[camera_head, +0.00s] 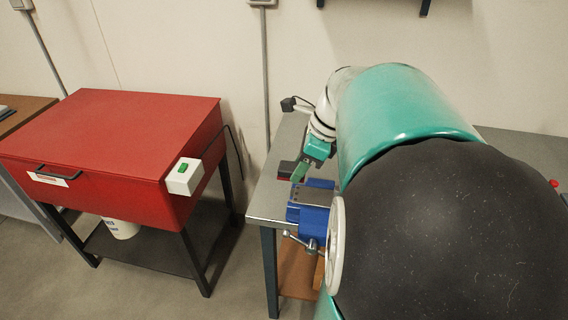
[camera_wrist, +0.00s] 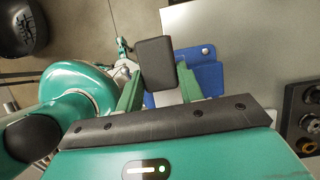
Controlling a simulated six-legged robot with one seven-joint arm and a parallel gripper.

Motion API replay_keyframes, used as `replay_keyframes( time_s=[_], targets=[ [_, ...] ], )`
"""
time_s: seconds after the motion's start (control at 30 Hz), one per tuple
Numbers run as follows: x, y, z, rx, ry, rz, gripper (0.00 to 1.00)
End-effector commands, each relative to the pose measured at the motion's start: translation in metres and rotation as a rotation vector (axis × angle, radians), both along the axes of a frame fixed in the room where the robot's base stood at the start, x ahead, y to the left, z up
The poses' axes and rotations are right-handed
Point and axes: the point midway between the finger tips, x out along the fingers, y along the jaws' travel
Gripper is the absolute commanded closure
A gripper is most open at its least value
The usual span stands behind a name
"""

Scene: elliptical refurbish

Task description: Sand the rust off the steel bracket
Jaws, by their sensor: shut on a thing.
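My gripper (camera_head: 298,172) is over the workbench, by the blue vise (camera_head: 311,214). In the wrist view my gripper's green fingers (camera_wrist: 158,68) are shut on a dark block (camera_wrist: 154,52), probably the sanding block. In the head view the block (camera_head: 286,169) shows dark with a red part, just left of the fingers. The blue vise (camera_wrist: 208,76) lies beyond the block in the wrist view. A grey metal piece (camera_head: 314,194) shows at the top of the vise; I cannot tell whether it is the steel bracket or a jaw. No rust can be made out. Contact between block and metal is unclear.
A red cabinet (camera_head: 110,140) with a green-switched box (camera_head: 184,176) stands left of the workbench (camera_head: 266,197), with a floor gap between. A dark holder with round items (camera_wrist: 302,115) is at the right in the wrist view. My arm hides much of the bench.

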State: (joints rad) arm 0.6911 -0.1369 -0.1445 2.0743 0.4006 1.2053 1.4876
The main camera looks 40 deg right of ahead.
Motion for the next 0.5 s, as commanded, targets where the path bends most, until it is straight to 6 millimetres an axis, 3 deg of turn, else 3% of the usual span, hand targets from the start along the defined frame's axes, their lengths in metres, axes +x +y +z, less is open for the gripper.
replay_keyframes(
  time_s=[0.5],
  targets=[
    [0.0003, 0.0, 0.0112, -0.001, -0.001, 0.001, 0.96]
  ],
)
